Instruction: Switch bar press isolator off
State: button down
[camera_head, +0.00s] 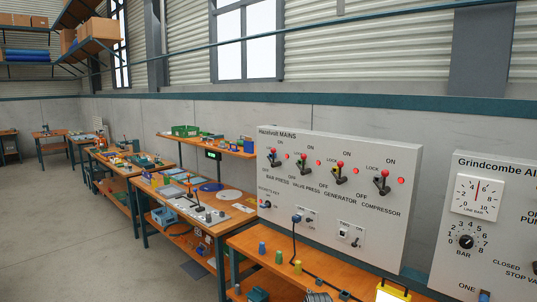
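The grey Hazelvolt MAINS panel (420,185) stands on the right with a row of red-knobbed switches. The bar press isolator (274,158) is the leftmost, above the "BAR PRESS" label. Its red knob is at the upper end, towards ON, and a red lamp (294,157) shows just right of it. The valve press switch (304,162), generator switch (339,174) and compressor switch (382,183) follow to the right, also with red knobs uppermost. The generator switch has a yellowish part on it. My gripper is not in view.
An orange bench (262,238) runs below the panel, with small coloured items and a dark cable from a blue plug (296,219). A second panel (485,230) with a gauge stands at the right. More workbenches line the wall leftward. Open floor (60,240) lies at left.

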aim_at(274, 164)
jog(key=u, duration=0.5)
jog(key=i, duration=1.7)
jog(key=u, duration=0.3)
jog(key=k, duration=0.9)
jog(key=u, duration=0.15)
jog(key=i, duration=0.95)
jog(key=z, duration=0.05)
